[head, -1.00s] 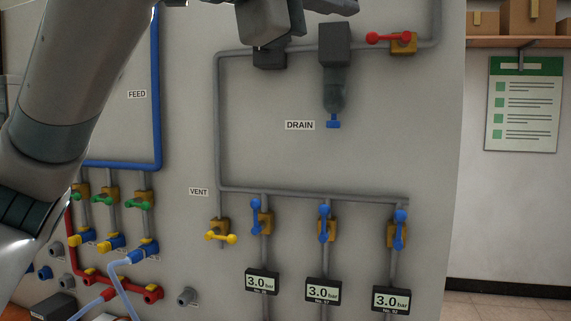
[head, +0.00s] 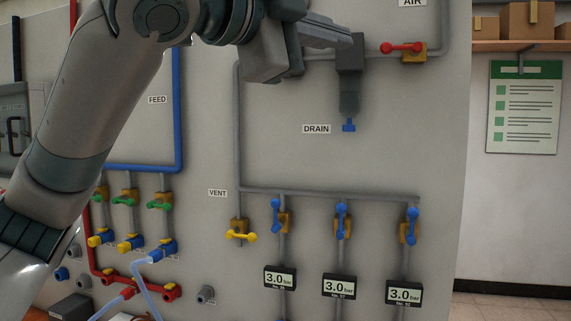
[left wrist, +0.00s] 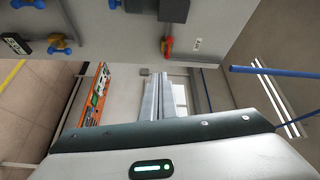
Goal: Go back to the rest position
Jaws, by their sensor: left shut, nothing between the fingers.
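My left gripper (head: 340,36) is at the top of the head view, in front of the grey panel (head: 290,160). Its fingers point right and are shut with nothing between them. They overlap the top of the dark drain unit in the picture; whether they touch it I cannot tell. The left wrist view shows the closed fingers (left wrist: 156,98) pointing away from the camera, with nothing held. My left arm covers the panel's upper left. My right gripper is in neither view.
The panel carries a red-handled valve (head: 402,48), a yellow-handled valve (head: 240,236), blue-handled valves (head: 342,218) and pressure displays reading 3.0 bar (head: 340,287). Pale blue hoses (head: 148,287) are at lower left. A poster (head: 523,108) and shelf boxes (head: 530,17) are at right.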

